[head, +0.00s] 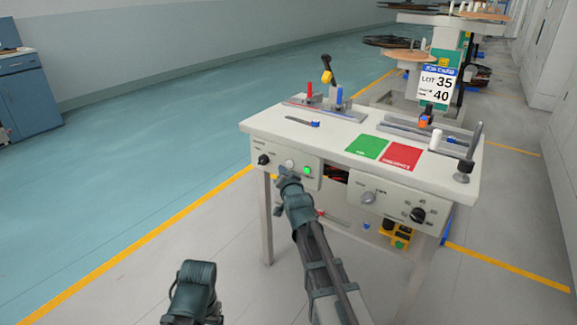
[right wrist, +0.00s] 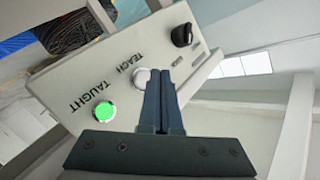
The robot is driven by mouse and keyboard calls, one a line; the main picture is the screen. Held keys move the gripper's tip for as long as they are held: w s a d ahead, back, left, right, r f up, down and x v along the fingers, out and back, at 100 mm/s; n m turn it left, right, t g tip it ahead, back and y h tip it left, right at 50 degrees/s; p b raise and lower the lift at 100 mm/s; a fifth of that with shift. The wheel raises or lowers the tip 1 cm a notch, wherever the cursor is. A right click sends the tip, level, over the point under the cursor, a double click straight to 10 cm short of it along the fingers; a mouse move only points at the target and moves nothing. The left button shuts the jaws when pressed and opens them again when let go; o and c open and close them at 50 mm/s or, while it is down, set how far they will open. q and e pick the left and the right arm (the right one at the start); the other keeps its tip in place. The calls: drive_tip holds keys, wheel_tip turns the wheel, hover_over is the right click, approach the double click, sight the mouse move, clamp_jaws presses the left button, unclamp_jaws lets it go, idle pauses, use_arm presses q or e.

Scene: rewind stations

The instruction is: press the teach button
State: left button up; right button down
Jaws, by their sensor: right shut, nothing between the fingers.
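The teach button is a pale round button (right wrist: 142,76) under the word TEACH on a light front panel. It also shows in the head view (head: 289,163), just above my right gripper. My right gripper (head: 285,173) is shut and empty. In the right wrist view its fingertips (right wrist: 160,72) overlap the right edge of the button; whether they touch it I cannot tell. Beside the button, the TAUGHT lamp (right wrist: 100,117) glows green, and it is also lit in the head view (head: 307,170).
A black knob (head: 263,159) sits left of the button on the workbench (head: 330,140). Green (head: 367,146) and red (head: 404,156) cards lie on the top. A black-handled post (head: 468,155) stands at the right corner. The floor to the left is clear.

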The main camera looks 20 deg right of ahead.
drive_tip(key=s+a, duration=0.2)
drive_tip(key=a, duration=0.1)
drive_tip(key=shift+s+a, duration=0.2)
drive_tip(key=shift+s, duration=0.15)
idle(0.6)
drive_tip(key=s+a+f+n+g, duration=0.6)
drive_tip(key=s+a+f+g, duration=0.35)
drive_tip(key=s+f, duration=0.6)
drive_tip(key=s+a+f+n+g, duration=0.2)
drive_tip(key=s+a+n+g, duration=0.1)
drive_tip(key=s, duration=0.6)
drive_tip(key=s+a+f+n+g, duration=0.1)
drive_tip(key=s+a+n+g, duration=0.25)
drive_tip(key=s, duration=0.55)
wheel_tip(320, 180, up, 36)
drive_tip(key=p, duration=3.6)
drive_tip(key=shift+s+f+y, duration=0.15)
drive_tip(key=shift+s+y, duration=0.15)
drive_tip(key=shift+y, duration=0.1)
